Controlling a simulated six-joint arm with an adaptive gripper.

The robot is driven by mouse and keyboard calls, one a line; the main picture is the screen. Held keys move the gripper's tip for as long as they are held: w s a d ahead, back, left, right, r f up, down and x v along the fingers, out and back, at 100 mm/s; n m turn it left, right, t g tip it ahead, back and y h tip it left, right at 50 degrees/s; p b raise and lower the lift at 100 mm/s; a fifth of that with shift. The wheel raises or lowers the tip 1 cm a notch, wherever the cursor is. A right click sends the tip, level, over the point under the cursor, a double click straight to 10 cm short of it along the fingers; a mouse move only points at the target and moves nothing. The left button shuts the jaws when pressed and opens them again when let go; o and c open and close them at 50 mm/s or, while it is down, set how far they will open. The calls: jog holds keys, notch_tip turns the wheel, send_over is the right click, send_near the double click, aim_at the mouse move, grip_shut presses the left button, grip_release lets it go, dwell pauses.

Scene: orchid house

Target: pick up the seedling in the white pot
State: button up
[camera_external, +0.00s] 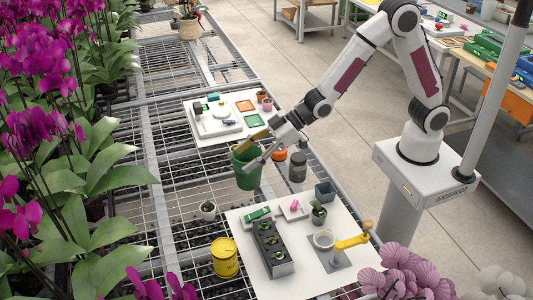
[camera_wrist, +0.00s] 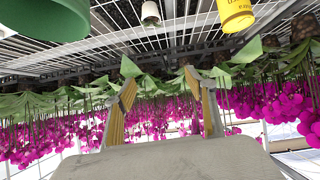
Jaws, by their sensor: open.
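The white pot with a small green seedling (camera_external: 207,210) stands on the wire bench, left of the white board. The white pot (camera_wrist: 150,13) also shows at the top of the wrist view, beyond the fingers. My gripper (camera_external: 246,157) is above the bench, up and to the right of the pot, apart from it. Its two fingers with yellowish pads are spread in the wrist view (camera_wrist: 160,88). Nothing is between them there. In the external view the fingers overlap the green bucket.
The green bucket (camera_external: 247,176) is close to my gripper. A yellow can (camera_external: 225,262) stands near the pot. Orchids (camera_external: 40,140) line the left.

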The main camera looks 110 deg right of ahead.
jog(key=w+d+f+t, duration=0.1)
jog(key=w+f, duration=0.3)
jog(key=f, duration=0.3)
jog(key=t, duration=0.2)
send_near(208, 209)
jog(key=shift+w+d+r+y, duration=0.15)
jog(key=shift+w+r, duration=0.2)
jog(key=shift+w, duration=0.2)
jog(key=shift+w+a+r+y, duration=0.15)
jog(key=shift+w+r, duration=0.2)
jog(key=shift+w, duration=0.2)
jog(key=shift+d+f, duration=0.1)
jog(key=shift+f, duration=0.4)
jog(key=shift+w, duration=0.15)
jog(key=shift+x, duration=1.1)
jog(key=shift+w+f, duration=0.15)
jog(key=shift+x, duration=2.45)
jog(key=shift+d+f, duration=0.1)
